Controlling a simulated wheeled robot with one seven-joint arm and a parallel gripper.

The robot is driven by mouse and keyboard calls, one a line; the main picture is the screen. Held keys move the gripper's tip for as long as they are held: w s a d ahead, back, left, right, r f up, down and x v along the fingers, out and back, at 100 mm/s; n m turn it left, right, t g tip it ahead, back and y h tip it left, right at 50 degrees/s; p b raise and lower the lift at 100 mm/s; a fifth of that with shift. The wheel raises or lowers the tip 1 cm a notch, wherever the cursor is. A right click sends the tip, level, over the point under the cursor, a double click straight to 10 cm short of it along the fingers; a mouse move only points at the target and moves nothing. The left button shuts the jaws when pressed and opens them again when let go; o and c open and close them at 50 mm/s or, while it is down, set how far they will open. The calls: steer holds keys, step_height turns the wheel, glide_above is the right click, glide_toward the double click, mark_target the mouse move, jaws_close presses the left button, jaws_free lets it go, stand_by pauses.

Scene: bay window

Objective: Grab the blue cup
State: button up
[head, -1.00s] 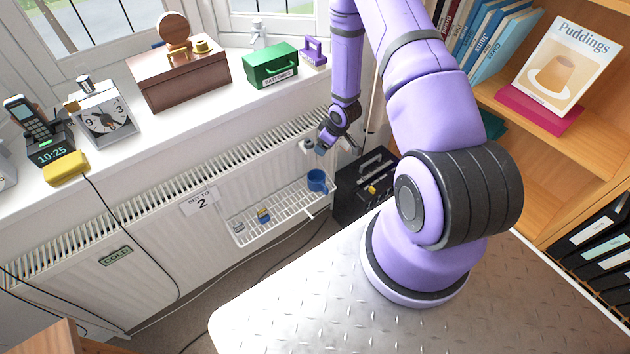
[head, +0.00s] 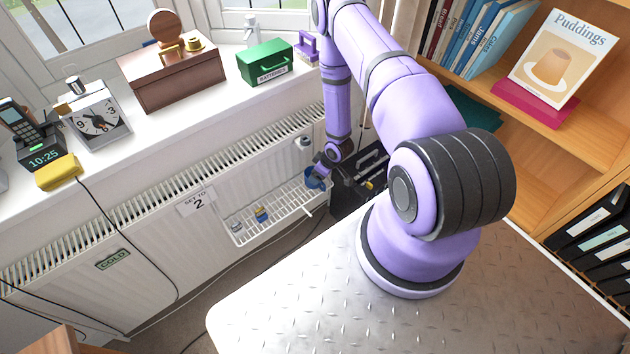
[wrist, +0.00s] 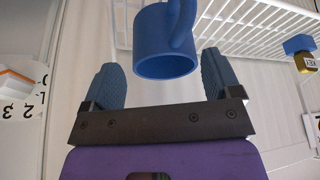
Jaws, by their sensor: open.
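The blue cup (wrist: 165,45) shows large in the wrist view, with its handle toward the upper right. It stands at the right end of a white wire rack (head: 275,226) on the radiator; in the head view the cup (head: 312,181) is partly hidden by my gripper. My gripper (wrist: 162,78) is open, with one blue-grey finger on each side of the cup's near end. The cup lies between and just beyond the fingertips, and I see gaps on both sides. In the head view my gripper (head: 322,170) is right at the cup.
A small yellow and blue item (head: 261,214) and a greyish item (head: 236,225) sit further left on the rack. A black toolbox (head: 350,197) stands on the floor right of the rack. The radiator valve (head: 303,142) is just above the cup.

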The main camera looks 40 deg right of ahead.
steer(key=x, duration=0.5)
steer(key=shift+a, duration=0.2)
steer(key=shift+r, duration=0.1)
steer(key=shift+c, duration=0.3)
steer(key=c, duration=0.7)
steer(key=shift+o, duration=0.2)
steer(key=shift+r, duration=0.1)
